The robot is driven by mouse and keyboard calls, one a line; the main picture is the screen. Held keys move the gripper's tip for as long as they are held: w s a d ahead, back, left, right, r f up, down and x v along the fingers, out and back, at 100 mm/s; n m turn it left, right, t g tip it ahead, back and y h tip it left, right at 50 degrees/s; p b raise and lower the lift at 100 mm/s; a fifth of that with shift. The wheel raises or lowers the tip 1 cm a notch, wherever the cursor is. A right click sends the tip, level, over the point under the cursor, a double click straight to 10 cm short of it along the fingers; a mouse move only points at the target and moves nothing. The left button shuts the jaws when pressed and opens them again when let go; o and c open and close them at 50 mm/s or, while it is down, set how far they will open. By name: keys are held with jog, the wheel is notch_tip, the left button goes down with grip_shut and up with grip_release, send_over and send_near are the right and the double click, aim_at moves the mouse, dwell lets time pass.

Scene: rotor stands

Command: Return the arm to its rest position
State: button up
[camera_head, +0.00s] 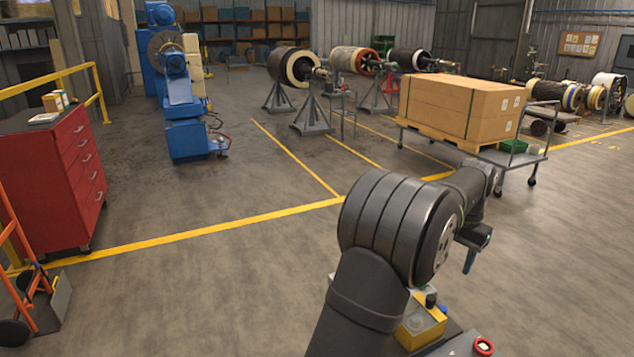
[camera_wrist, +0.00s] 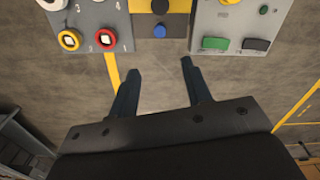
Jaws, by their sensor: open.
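My arm rises from the bottom of the head view and bends right at a large dark joint. My gripper (camera_head: 468,266) hangs at its end, fingers pointing down, partly hidden by the wrist. In the wrist view my gripper (camera_wrist: 160,66) has two dark blue fingers standing apart, with only floor visible between them. It holds nothing. The fingertips lie just below a row of control panels in that picture; I cannot tell the distance to them.
The wrist view shows a grey panel (camera_wrist: 93,14) with ringed knobs and another grey panel (camera_wrist: 235,18). A red cabinet (camera_head: 62,180) stands left. A cart (camera_head: 530,160) carries cardboard boxes (camera_head: 450,105). Rotors (camera_head: 290,65) on stands are behind. Floor is open mid-left.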

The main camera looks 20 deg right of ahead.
aim_at(442, 308)
notch_tip(442, 308, down, 16)
jog(key=shift+r, duration=0.5)
jog(key=shift+f, duration=0.1)
notch_tip(442, 308, up, 16)
jog(key=r, duration=0.1)
notch_tip(442, 308, down, 18)
jog(key=shift+r, duration=0.1)
notch_tip(442, 308, up, 21)
jog(key=w+a+f+n+t+h, duration=0.1)
jog(key=w+f+n+h, duration=0.1)
jog(key=w+n, duration=0.6)
jog(key=shift+w+a+f+n+h, duration=0.2)
jog(key=shift+w+a+n+h, duration=0.1)
jog(key=shift+w, duration=0.65)
dwell(2.4)
